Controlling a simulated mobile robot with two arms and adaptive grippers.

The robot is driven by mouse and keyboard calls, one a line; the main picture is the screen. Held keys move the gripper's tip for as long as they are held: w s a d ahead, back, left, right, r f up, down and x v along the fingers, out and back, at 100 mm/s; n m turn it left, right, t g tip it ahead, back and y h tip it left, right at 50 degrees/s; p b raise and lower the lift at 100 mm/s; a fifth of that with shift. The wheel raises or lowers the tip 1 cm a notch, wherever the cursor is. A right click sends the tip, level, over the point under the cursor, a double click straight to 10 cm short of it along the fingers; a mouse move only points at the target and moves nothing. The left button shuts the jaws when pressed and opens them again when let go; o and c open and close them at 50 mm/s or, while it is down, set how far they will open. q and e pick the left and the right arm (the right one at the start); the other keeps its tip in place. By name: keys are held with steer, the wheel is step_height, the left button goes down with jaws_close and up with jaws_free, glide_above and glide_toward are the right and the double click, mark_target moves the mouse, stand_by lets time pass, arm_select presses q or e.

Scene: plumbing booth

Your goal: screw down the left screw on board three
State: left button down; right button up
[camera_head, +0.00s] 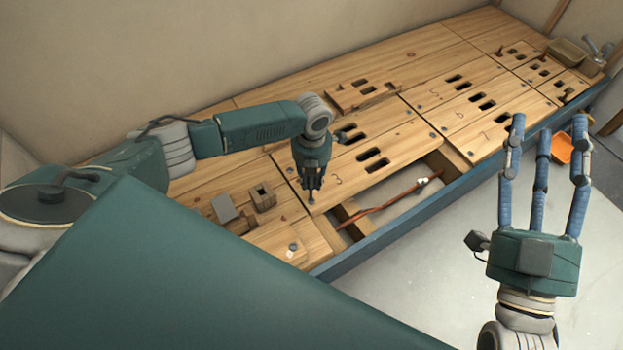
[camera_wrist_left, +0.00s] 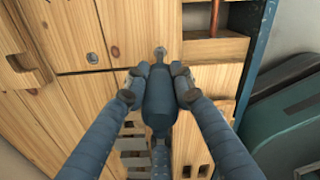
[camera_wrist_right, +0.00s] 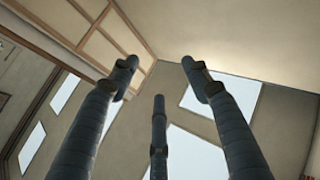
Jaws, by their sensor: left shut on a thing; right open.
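My left gripper (camera_head: 312,180) points down over the near-left corner of board three (camera_head: 345,185), the plank marked 3. It is shut on a dark blue-grey tool (camera_wrist_left: 160,95), which looks like a screwdriver. In the left wrist view the tool's tip reaches a small grey round screw (camera_wrist_left: 160,51) near the board's edge; whether they touch is unclear. In the head view the tip and screw are mostly hidden by the fingers. My right gripper (camera_head: 548,130) is open and empty, fingers up, off the bench's front; the right wrist view shows its fingers (camera_wrist_right: 160,78) spread.
A wooden block (camera_head: 262,197) and a grey block (camera_head: 224,208) stand left of the left gripper. A slotted plank (camera_head: 362,92) lies loose behind. An orange bin (camera_head: 561,148) is beyond the right gripper.

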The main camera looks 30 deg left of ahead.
arm_select(q)
steer(key=shift+r+p, duration=0.55)
steer(key=shift+r, duration=0.3)
steer(key=shift+r+p, duration=0.9)
steer(key=shift+p, duration=0.2)
arm_select(e)
step_height(320, 180, down, 17)
steer(key=d+g+h, duration=0.2)
steer(key=g+h, duration=0.1)
steer(key=g, duration=0.6)
arm_select(q)
steer(key=shift+r+p, duration=0.45)
steer(key=shift+r, duration=0.05)
steer(key=shift+r+p, duration=0.7)
arm_select(e)
steer(key=s+d+f+g+h, duration=0.1)
steer(key=s+d+f+g, duration=0.1)
steer(key=s+f+g, duration=0.1)
steer(key=s+d+f+g, duration=0.2)
steer(key=s+f+g, duration=0.1)
steer(key=s+f, duration=0.3)
steer(key=shift+f+m+h, duration=0.4)
steer(key=shift+f, duration=0.4)
steer(key=shift+s, duration=0.1)
